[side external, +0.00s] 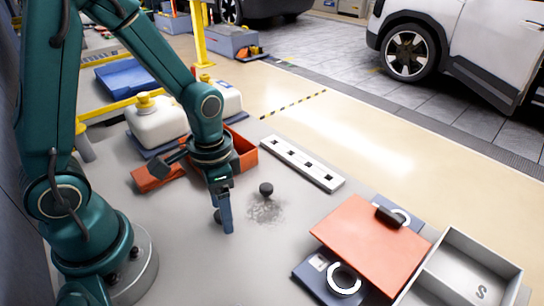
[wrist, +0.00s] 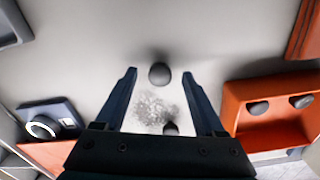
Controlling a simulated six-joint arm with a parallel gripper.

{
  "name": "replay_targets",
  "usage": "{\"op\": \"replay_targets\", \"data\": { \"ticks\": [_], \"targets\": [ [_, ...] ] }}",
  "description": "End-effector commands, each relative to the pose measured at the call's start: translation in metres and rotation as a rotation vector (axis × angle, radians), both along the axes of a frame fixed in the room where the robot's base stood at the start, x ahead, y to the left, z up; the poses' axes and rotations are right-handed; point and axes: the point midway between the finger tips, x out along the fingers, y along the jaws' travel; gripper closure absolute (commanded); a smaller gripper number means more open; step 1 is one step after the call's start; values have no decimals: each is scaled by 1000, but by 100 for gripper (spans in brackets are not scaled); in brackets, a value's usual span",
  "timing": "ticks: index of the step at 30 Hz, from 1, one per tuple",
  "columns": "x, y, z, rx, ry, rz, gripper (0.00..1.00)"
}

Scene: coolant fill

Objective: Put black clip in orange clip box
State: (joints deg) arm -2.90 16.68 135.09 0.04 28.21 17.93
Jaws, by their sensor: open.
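A black clip (wrist: 159,73) lies on the grey table between my gripper's fingertips in the wrist view; it also shows in the side view (side external: 217,216), partly hidden by a finger. My gripper (wrist: 159,75) is open, pointing down, with a finger on each side of this clip; it also shows in the side view (side external: 226,228). A second black clip (side external: 266,188) sits beside a dark speckled patch; it also shows in the wrist view (wrist: 170,128). The orange clip box (wrist: 238,120) is at the right, with two dark clips inside. In the side view the box (side external: 246,155) is partly hidden behind my wrist.
A white strip with holes (side external: 300,163) lies beyond the clips. An orange panel (side external: 370,240) rests over blue ring devices at the right, beside a grey tray (side external: 470,262). White jugs (side external: 157,122) stand at the back left. Table around the speckled patch is clear.

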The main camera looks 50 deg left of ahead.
Motion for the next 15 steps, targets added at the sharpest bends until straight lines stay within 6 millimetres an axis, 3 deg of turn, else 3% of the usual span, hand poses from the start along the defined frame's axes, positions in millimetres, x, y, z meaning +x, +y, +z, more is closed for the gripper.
{"op": "replay_targets", "data": {
  "ticks": [5,7,11,15],
  "targets": [
    [0,0,0,0,0,0,29],
    [0,0,0,0,0,0,48],
    [0,0,0,0,0,0,98],
    [0,0,0,0,0,0,100]
  ]
}}
